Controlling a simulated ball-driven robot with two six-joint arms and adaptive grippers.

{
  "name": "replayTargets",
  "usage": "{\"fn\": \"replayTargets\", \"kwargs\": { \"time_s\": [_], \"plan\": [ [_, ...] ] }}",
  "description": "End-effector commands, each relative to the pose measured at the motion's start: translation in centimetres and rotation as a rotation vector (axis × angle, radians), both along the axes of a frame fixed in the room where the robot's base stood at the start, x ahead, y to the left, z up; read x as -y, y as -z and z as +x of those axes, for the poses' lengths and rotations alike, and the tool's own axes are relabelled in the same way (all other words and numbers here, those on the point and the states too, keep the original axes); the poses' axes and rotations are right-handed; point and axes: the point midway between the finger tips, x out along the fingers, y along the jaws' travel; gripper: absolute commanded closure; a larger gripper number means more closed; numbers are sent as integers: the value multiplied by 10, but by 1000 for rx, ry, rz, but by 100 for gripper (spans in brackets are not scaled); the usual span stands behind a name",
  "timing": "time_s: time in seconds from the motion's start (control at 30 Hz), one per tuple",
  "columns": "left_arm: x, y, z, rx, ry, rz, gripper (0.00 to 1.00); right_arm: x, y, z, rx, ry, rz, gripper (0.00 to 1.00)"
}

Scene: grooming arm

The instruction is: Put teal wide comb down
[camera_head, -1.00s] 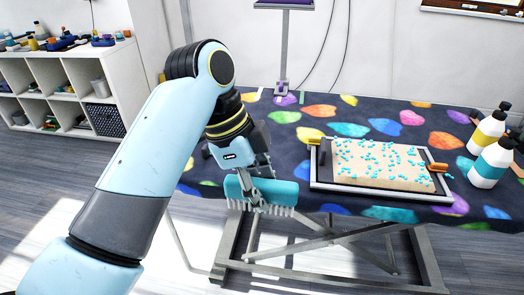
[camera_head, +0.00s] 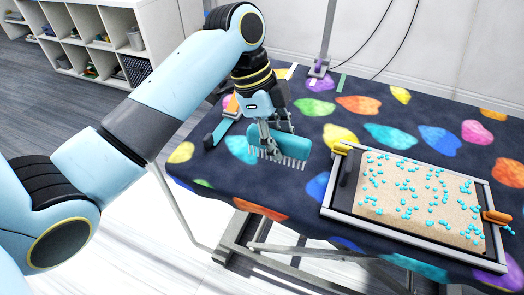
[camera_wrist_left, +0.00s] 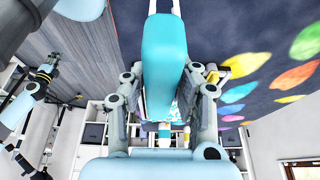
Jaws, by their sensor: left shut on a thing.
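The teal wide comb (camera_head: 290,149) is in my left gripper (camera_head: 270,133), teeth pointing down, over the left part of the dark table (camera_head: 330,112) with colourful petal shapes. The gripper is shut on the comb's back. In the left wrist view the teal comb (camera_wrist_left: 165,60) stands between the two fingers of the left gripper (camera_wrist_left: 160,95). I cannot tell whether the teeth touch the table. My right gripper is not in view in the head view.
A framed tray (camera_head: 335,207) with a tan pad (camera_head: 415,195) and scattered teal bits lies to the right. A dark tool (camera_head: 217,133) and an orange-topped item (camera_head: 233,104) lie left of the gripper. White shelves (camera_head: 95,40) stand at the back left.

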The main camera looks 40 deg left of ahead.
Motion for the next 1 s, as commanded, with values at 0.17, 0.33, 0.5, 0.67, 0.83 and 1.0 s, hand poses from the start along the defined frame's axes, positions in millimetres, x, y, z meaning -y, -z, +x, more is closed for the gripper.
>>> {"fn": "replayTargets", "kwargs": {
  "time_s": [0.17, 0.33, 0.5, 0.67, 0.83, 1.0],
  "plan": [
    [-37, 22, 6, -2, -1, 3, 100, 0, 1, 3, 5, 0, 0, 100],
    [-48, 30, 8, 1, -1, -1, 100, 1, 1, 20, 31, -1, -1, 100],
    [-48, 55, 7, -2, -1, -3, 100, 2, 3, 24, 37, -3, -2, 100],
    [-48, 70, 8, 0, 0, -2, 100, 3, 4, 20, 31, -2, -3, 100],
    [-48, 69, 8, 2, 1, -2, 100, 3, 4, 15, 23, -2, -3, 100],
    [-48, 72, 8, 0, 0, -1, 100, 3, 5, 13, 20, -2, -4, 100]
  ]
}}
